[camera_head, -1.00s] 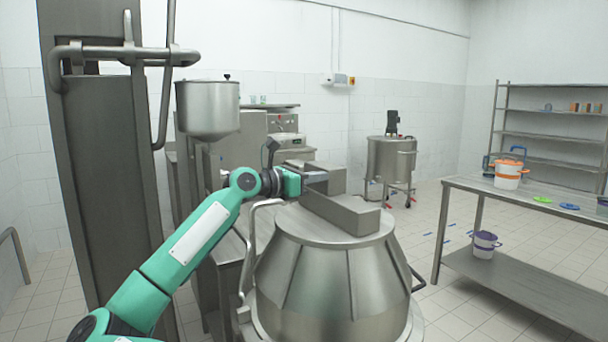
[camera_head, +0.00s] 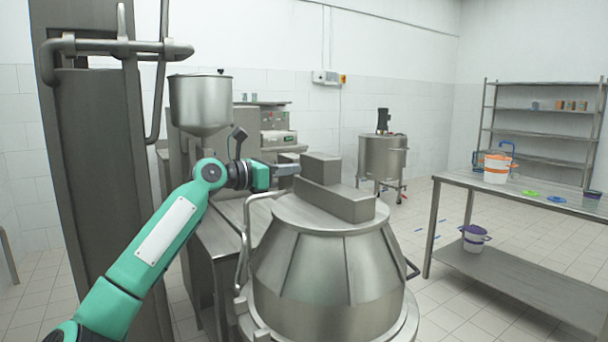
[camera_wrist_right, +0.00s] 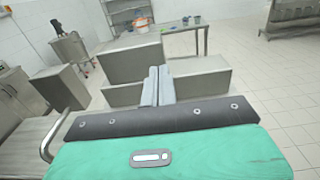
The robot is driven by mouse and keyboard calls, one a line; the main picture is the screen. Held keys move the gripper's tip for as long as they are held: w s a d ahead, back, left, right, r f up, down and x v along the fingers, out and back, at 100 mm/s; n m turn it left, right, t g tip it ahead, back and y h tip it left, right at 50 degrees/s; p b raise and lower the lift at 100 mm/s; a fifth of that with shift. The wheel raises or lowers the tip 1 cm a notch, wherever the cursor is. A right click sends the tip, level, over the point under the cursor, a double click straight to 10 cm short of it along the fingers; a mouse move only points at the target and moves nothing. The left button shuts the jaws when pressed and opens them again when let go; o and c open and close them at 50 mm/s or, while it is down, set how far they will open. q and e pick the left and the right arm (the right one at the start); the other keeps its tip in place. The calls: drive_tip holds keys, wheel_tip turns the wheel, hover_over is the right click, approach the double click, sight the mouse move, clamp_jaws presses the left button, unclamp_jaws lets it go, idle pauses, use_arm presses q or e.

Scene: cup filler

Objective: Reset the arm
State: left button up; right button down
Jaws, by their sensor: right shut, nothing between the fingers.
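My right arm, green, reaches in from the lower left of the head view. Its gripper (camera_head: 287,169) is shut and empty, at the left of the grey block (camera_head: 345,203) on top of the big steel vessel (camera_head: 325,275). In the right wrist view the two shut fingers (camera_wrist_right: 157,86) point toward the stepped grey block (camera_wrist_right: 205,84), which lies behind them. Whether the tips touch the block is hard to tell; they look apart from it in the head view. My left gripper is in neither view.
A steel hopper (camera_head: 201,104) and a filling machine stand behind the arm. A curved handle pipe (camera_head: 247,225) rises close beside the vessel. A steel table (camera_head: 470,188) with an orange-rimmed bucket (camera_head: 497,168) stands at the right. The floor between is clear.

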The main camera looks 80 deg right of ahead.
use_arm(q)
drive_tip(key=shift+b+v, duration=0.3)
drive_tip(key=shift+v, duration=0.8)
use_arm(e)
drive_tip(key=v, duration=0.7)
drive_tip(key=shift+f, duration=0.15)
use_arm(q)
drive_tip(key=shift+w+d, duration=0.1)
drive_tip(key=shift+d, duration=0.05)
use_arm(e)
drive_tip(key=shift+w+d, duration=0.1)
drive_tip(key=shift+w, duration=0.05)
